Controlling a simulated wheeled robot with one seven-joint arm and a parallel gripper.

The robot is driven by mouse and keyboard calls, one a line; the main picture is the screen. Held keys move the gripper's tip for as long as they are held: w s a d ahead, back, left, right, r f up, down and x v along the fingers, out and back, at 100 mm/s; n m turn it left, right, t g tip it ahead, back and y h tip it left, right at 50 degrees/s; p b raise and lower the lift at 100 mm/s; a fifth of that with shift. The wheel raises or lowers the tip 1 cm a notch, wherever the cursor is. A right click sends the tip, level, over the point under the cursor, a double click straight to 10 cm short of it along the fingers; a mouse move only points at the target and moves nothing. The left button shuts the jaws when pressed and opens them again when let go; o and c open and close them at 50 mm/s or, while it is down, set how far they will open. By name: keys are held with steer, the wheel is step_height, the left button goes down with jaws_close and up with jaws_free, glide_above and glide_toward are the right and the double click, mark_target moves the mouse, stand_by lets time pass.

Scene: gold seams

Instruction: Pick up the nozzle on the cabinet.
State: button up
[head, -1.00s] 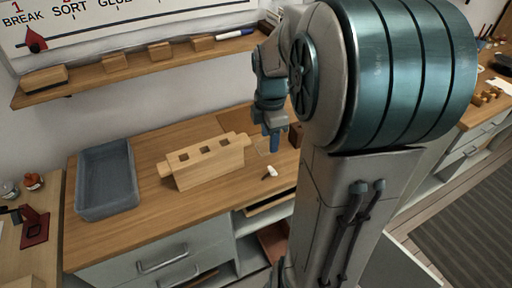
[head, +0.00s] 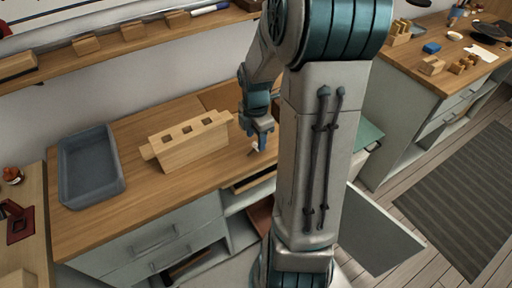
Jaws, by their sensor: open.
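The nozzle (head: 252,151) is a small pale piece with a dark end, lying on the wooden cabinet top (head: 140,205) near its front edge, right of the wooden block with square holes. My gripper (head: 261,149) points down, open, at the nozzle or just above it. Its fingers partly cover the nozzle in this view. I cannot tell whether the fingers touch it or stand on both sides of it.
The block with square holes (head: 190,146) stands close left of my gripper. A grey tray (head: 90,168) is at the left. A wooden shelf (head: 60,72) with small blocks runs along the wall above. A cabinet door (head: 375,232) hangs open at the right.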

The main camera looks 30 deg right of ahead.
mark_target(256, 144)
step_height(256, 144, down, 3)
steer(key=shift+f, duration=0.2)
steer(key=shift+c, duration=0.4)
jaws_close()
steer(key=shift+r, duration=0.1)
